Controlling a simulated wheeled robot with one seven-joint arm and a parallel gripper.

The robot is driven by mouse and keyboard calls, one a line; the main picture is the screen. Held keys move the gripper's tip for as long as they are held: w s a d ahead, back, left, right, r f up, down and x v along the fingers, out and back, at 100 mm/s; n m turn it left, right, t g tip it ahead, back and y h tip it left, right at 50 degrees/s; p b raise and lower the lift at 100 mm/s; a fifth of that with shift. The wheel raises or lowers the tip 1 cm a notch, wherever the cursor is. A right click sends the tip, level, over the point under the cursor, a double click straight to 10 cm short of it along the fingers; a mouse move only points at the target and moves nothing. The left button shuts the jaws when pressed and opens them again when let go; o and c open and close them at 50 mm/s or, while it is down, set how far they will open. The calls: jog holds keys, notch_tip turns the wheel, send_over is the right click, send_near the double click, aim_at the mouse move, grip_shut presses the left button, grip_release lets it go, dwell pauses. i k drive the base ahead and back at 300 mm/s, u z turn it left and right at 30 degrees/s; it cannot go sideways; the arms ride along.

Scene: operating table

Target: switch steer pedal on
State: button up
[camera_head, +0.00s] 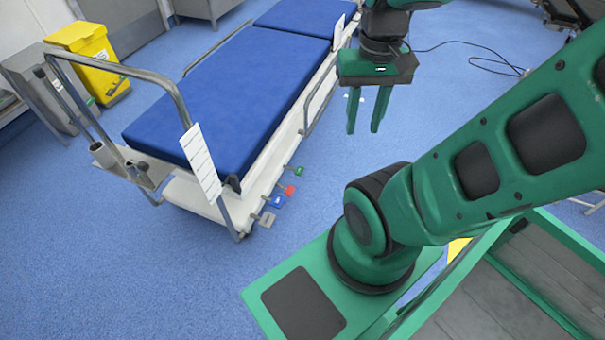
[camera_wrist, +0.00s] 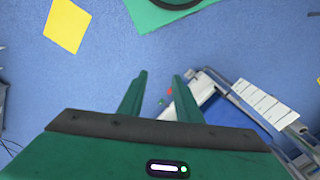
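The pedals stick out low from the near right side of the bed: a green pedal (camera_head: 299,171), a red pedal (camera_head: 289,190), a blue pedal (camera_head: 278,201) and a grey pedal (camera_head: 266,219). I cannot tell which one is the steer pedal; no label is readable. My gripper (camera_head: 363,129) hangs above the floor to the right of the bed, fingers down, apart and empty. In the wrist view, tiny red (camera_wrist: 170,91) and green (camera_wrist: 161,102) pedals show between the gripper's fingers (camera_wrist: 159,78), well beyond them. Nothing touches the pedals.
The bed has a blue mattress (camera_head: 232,90), a metal end rail (camera_head: 122,68) and a white striped panel (camera_head: 200,163). A yellow bin (camera_head: 88,55) stands at the back left. Blue floor (camera_head: 320,140) is clear between the bed's pedal side and my base.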

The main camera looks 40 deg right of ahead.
aim_at(299, 171)
jog(key=u, duration=0.55)
jog(key=k, duration=1.3)
jog(key=z, duration=0.1)
jog(key=i, duration=0.95)
jog(key=z, duration=0.5)
jog(key=i, duration=0.75)
jog(key=u, duration=0.3)
